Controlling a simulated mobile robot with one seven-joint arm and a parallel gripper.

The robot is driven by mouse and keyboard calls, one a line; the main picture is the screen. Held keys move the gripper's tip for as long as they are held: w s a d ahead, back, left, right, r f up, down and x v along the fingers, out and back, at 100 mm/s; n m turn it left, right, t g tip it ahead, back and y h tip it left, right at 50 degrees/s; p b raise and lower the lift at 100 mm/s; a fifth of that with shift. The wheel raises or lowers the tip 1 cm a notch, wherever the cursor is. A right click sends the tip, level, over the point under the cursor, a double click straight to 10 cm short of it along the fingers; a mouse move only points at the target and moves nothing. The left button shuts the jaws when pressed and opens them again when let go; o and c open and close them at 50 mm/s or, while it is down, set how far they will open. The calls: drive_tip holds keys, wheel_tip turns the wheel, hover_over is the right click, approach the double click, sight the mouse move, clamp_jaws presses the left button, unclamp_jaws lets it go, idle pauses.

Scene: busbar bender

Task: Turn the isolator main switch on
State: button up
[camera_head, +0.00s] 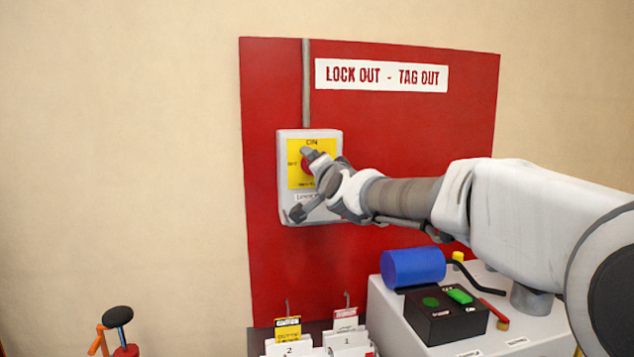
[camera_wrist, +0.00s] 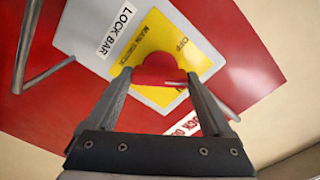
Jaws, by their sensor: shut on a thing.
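The isolator main switch is a light grey box (camera_head: 284,205) on a red board, with a yellow plate (camera_head: 295,179) marked ON at the top and a red rotary handle (camera_head: 305,165) in its middle. In the wrist view the red handle (camera_wrist: 159,70) sits between the two fingertips of my gripper (camera_wrist: 158,78), which is shut on it. The yellow plate (camera_wrist: 168,45) there shows OFF and MAIN SWITCH lettering. My gripper (camera_head: 314,158) partly hides the handle in the head view, so its exact angle is hard to tell.
A red board (camera_head: 420,120) carries a LOCK OUT - TAG OUT sign (camera_head: 381,76). A grey conduit (camera_head: 306,85) runs up from the box. Below stand tag holders (camera_head: 345,340) and a machine (camera_head: 395,310) with a blue cylinder (camera_head: 413,267) and a black control box (camera_head: 446,313). The left wall area is clear.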

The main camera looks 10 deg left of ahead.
drive_tip(key=shift+m+b, duration=1.7)
drive_tip(key=shift+m, duration=1.7)
drive_tip(key=shift+r, duration=0.1)
drive_tip(key=o, duration=1.1)
drive_tip(key=shift+o, duration=0.2)
drive_tip(key=shift+s, duration=0.1)
